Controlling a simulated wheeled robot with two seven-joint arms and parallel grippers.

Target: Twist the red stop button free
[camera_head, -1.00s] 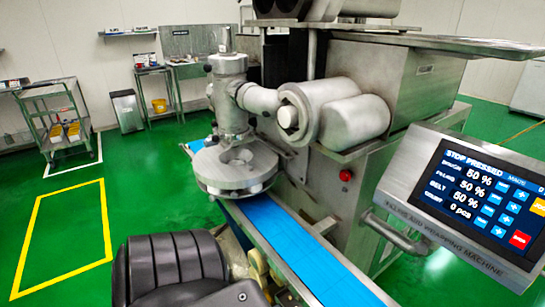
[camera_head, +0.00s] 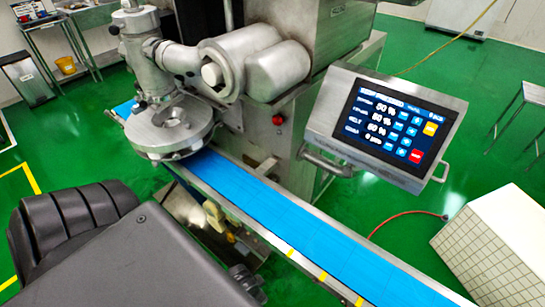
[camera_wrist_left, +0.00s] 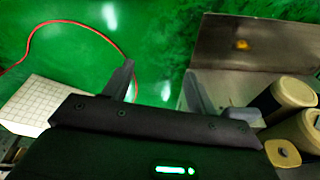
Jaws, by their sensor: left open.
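The red stop button (camera_head: 277,119) sits on the steel front of the encrusting machine (camera_head: 262,150), above the blue belt and left of the control screen. It appears uncovered, and nothing touches it. My left arm comes in at the lower left of the head view, with its dark links in front of the belt's near side. The left gripper (camera_wrist_left: 158,88) shows in the left wrist view with its two fingers spread and nothing between them. I cannot clearly make out the red button in that view. My right gripper is not in view.
The control screen (camera_head: 392,122) with a handle juts out right of the button. The blue belt (camera_head: 290,222) runs diagonally below. A white tiled block (camera_head: 497,245) and a red hose (camera_head: 400,214) are at the right. Open green floor lies behind the screen.

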